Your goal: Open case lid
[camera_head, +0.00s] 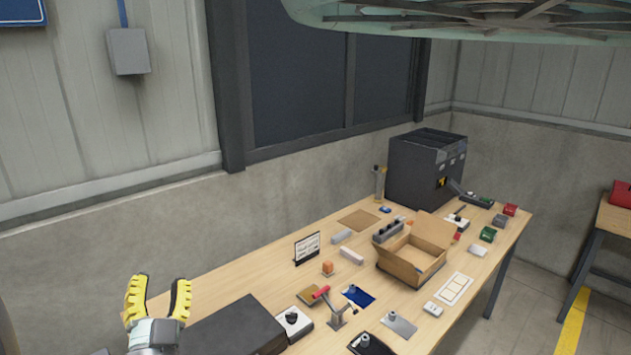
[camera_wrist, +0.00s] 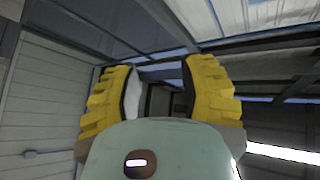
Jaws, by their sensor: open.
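A black case (camera_head: 232,328) lies at the near left end of the wooden table, partly cut off by the bottom edge of the head view. Its top looks flat and shut. My gripper (camera_head: 158,298) has yellow ribbed fingers spread apart and pointing up, just left of the case and apart from it as far as I can tell. In the wrist view my gripper (camera_wrist: 163,95) is open with nothing between its fingers; that view faces the walls and roof, and the case is not in it.
On the table (camera_head: 215,291), a white device with a black knob (camera_head: 293,320) stands right beside the case. Farther right are a red-topped stand (camera_head: 333,308), an open cardboard box (camera_head: 413,262) and several small parts. A dark machine (camera_head: 425,168) stands at the back.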

